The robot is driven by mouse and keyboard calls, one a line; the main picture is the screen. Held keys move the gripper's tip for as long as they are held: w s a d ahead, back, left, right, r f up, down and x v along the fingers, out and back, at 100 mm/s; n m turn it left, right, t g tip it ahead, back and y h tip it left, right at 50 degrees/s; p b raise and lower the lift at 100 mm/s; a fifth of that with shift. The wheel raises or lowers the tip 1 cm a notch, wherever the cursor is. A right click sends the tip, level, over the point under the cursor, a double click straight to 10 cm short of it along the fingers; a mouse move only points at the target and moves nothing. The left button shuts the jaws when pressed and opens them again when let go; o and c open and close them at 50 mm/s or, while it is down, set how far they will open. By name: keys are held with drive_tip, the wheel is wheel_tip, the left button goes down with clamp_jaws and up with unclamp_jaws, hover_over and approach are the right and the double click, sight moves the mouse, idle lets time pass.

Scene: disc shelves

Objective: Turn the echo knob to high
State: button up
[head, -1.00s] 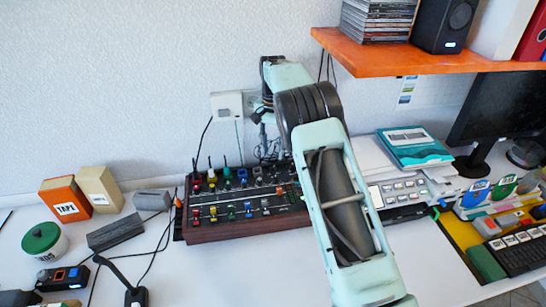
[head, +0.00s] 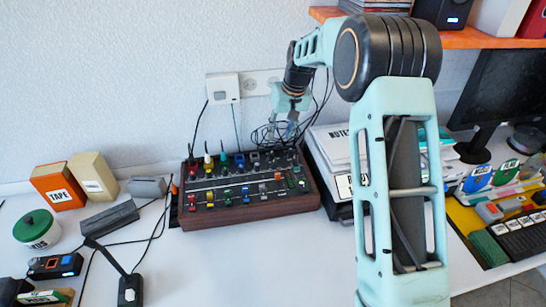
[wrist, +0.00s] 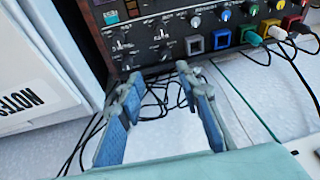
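The mixer (head: 262,207), a dark panel in a wooden case with rows of coloured knobs, stands on the white desk. My gripper (head: 291,128) is above the mixer's back right edge, near the wall. In the wrist view my gripper (wrist: 157,85) is open and empty, its two blue-padded fingers apart. The mixer panel (wrist: 143,48) lies beyond the fingertips there, with several small black knobs and white-lettered labels. The lettering is too small to read, so I cannot tell which knob is the echo knob. No finger visibly touches a knob.
Loose black cables (wrist: 160,98) lie behind the mixer, under the fingers. Plugs with cables stand along its back edge. A white stack marked NOTES (wrist: 35,85) is close beside it. The wall outlet (head: 262,82) and orange shelf (head: 470,40) are near my arm.

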sight(272, 154)
drive_tip(key=f+n, duration=0.1)
drive_tip(key=f, duration=0.2)
drive_tip(key=w+a+f+n, duration=0.1)
drive_tip(key=f, duration=0.2)
drive_tip(key=a+f+n+t+b, duration=0.1)
drive_tip(key=f, duration=0.2)
drive_tip(key=shift+w+a+f, duration=0.15)
idle(0.4)
clamp_jaws()
